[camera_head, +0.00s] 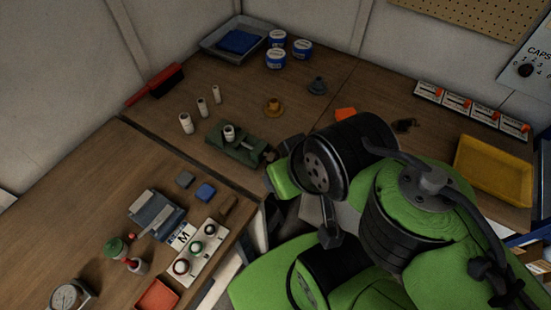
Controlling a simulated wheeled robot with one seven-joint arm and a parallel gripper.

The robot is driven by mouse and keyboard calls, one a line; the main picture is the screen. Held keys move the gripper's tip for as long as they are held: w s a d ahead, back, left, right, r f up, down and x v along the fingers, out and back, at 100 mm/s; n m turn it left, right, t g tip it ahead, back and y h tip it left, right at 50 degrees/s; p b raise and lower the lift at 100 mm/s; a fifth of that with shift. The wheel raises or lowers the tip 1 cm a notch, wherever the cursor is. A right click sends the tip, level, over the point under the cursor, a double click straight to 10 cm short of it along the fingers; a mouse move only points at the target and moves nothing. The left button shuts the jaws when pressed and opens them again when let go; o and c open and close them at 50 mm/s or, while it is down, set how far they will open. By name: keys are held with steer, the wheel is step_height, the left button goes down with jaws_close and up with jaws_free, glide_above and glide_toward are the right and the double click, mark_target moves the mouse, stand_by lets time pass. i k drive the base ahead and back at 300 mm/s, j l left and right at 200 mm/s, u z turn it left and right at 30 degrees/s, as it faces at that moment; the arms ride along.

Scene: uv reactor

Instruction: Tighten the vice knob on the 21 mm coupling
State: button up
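The small green vice (237,147) stands on the wooden bench, left of my arm. A pale, short cylindrical coupling (229,132) sits upright in it; its size cannot be read. A dark part (268,155) shows at the vice's right end, close to my wrist; I cannot tell whether it is the knob or part of my gripper. My black and green wrist is just right of the vice and covers the space beside it. My fingertips cannot be made out, nor whether they touch the knob.
Several pale cylinders (186,123) stand left of the vice. An orange flanged part (273,107) and a grey one (317,86) stand behind it. Blue-and-white tins (276,59) and a grey tray (234,38) are at the back. A control box (196,252) is in front.

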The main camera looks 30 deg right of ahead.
mark_target(273, 156)
steer(key=j+u, duration=0.4)
steer(key=k+j+u, duration=0.1)
steer(key=u, duration=0.35)
steer(key=i+j, duration=0.05)
steer(key=j, duration=0.05)
